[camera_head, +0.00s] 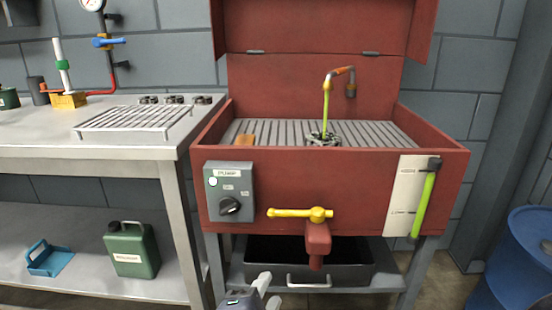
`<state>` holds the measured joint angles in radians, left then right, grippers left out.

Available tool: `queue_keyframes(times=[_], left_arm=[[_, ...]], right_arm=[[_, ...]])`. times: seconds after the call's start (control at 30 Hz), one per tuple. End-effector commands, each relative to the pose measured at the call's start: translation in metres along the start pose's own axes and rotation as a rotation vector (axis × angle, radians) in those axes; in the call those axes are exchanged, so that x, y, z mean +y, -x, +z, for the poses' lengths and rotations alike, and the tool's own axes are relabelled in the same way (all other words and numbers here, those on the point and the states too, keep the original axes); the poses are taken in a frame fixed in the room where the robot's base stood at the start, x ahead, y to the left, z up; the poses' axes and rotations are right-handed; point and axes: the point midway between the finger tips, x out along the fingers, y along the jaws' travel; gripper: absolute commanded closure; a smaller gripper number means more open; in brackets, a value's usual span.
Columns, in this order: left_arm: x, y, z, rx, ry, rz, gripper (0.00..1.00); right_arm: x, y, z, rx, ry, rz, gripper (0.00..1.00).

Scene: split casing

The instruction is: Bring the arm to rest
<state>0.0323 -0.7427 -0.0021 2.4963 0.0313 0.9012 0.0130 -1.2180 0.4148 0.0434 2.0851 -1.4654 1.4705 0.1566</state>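The basin has a raised lid (320,85), a yellow valve handle (300,213), a grey switch box (229,190) and a green-yellow spout (327,105). A steel bench (40,150) stands left, with a green canister (132,250) on its lower shelf. A blue drum (515,260) stands right.

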Motion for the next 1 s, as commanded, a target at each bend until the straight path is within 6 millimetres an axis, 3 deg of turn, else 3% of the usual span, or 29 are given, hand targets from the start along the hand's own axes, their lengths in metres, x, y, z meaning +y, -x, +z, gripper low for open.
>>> queue_keyframes(times=[0.17,0.3,0.4,0.5,0.7,1.0], left_arm=[[0.0,0.0,0.0,0.0,0.0,0.0,0.64],[0.0,0.0,0.0,0.0,0.0,0.0,0.64],[0.0,0.0,0.0,0.0,0.0,0.0,0.64],[0.0,0.0,0.0,0.0,0.0,0.0,0.64],[0.0,0.0,0.0,0.0,0.0,0.0,0.64],[0.0,0.0,0.0,0.0,0.0,0.0,0.64]], right_arm=[[-0.04,-0.033,0.053,-0.058,-0.125,-0.249,0.66],[-0.099,-0.048,0.112,-0.116,-0.341,-0.56,0.66],[-0.154,-0.037,0.151,-0.153,-0.624,-0.836,0.66],[-0.189,-0.016,0.168,-0.169,-0.922,-1.028,0.66],[-0.209,0.013,0.173,-0.171,-1.401,-1.18,0.66],[-0.202,0.028,0.178,-0.149,-1.949,-1.156,0.66]])
